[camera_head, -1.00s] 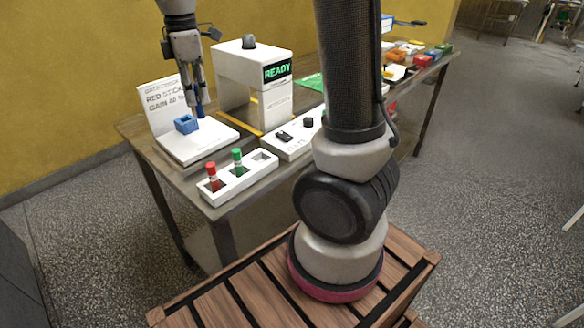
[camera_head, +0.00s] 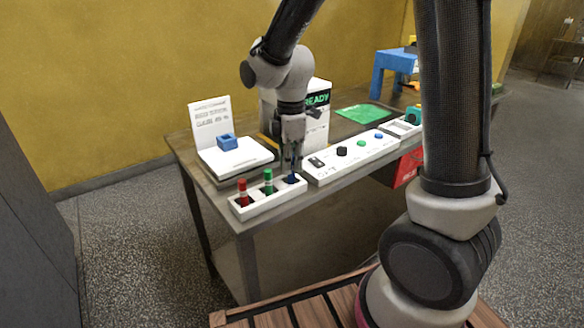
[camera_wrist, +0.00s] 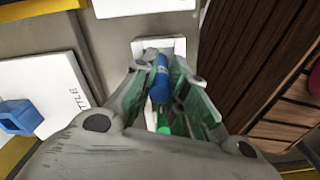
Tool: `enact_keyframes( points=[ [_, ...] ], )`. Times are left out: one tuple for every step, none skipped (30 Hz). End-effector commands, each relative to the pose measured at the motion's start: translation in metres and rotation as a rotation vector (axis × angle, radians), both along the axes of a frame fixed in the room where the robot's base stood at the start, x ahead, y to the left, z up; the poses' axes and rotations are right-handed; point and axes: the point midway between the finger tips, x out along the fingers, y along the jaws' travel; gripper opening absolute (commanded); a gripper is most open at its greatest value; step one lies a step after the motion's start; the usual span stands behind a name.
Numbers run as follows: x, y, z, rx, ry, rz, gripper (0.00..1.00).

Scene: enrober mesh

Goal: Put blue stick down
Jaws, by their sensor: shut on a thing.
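My gripper (camera_head: 291,160) is shut on the blue stick (camera_head: 291,178), which points down at the right end of the white rack (camera_head: 262,205). In the wrist view the blue stick (camera_wrist: 160,80) lies between the two fingers, over the rack (camera_wrist: 140,46). Whether its lower end is inside the right slot or just above it, I cannot tell. The red stick (camera_head: 242,192) stands in the left slot and the green stick (camera_head: 268,181) in the middle slot. The green stick shows partly in the wrist view (camera_wrist: 163,122).
A white plate with a blue block (camera_head: 227,142) and a sign (camera_head: 209,120) stands behind the rack. A white control panel (camera_head: 350,155) with knobs is close on the right. The machine reading READY (camera_head: 317,100) is behind my gripper.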

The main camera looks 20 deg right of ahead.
Motion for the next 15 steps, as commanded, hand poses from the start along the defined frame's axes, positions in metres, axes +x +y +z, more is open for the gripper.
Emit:
enact_keyframes(
  points=[
    [-0.0007, -0.0004, -0.0079, -0.002, 0.003, 0.0, 0.0],
    [-0.0008, -0.0004, -0.0109, -0.002, 0.003, 0.0, 0.0],
    [-0.0003, -0.0002, -0.0135, -0.001, 0.001, 0.0, 0.0],
    [-0.0002, -0.0001, -0.0146, 0.0, 0.0, 0.0, 0.0],
    [0.0, -0.0001, -0.015, 0.0, 0.0, 0.0, 0.0],
    [0.0, 0.0, -0.015, 0.0, -0.001, 0.0, 0.0],
    [0.0001, 0.0, -0.0149, 0.0, -0.001, 0.0, 0.0],
    [0.0001, 0.0, -0.0148, 0.0, -0.001, 0.0, 0.0],
    [0.0001, 0.0, -0.0147, 0.0, -0.001, 0.0, 0.0],
    [0.0001, 0.0, -0.0147, 0.0, -0.001, 0.0, 0.0],
    [0.0001, 0.0, -0.0148, 0.0, -0.001, 0.0, 0.0],
    [0.0, -0.0001, -0.0153, 0.0, 0.0, 0.0, 0.0],
    [-0.0001, -0.0001, -0.0161, 0.0, 0.0, 0.0, 0.0],
    [-0.0001, -0.0001, -0.0171, 0.0, 0.0, 0.0, 0.0],
    [-0.0001, -0.0001, -0.0178, 0.0, 0.0, 0.0, 0.16]
  ],
)
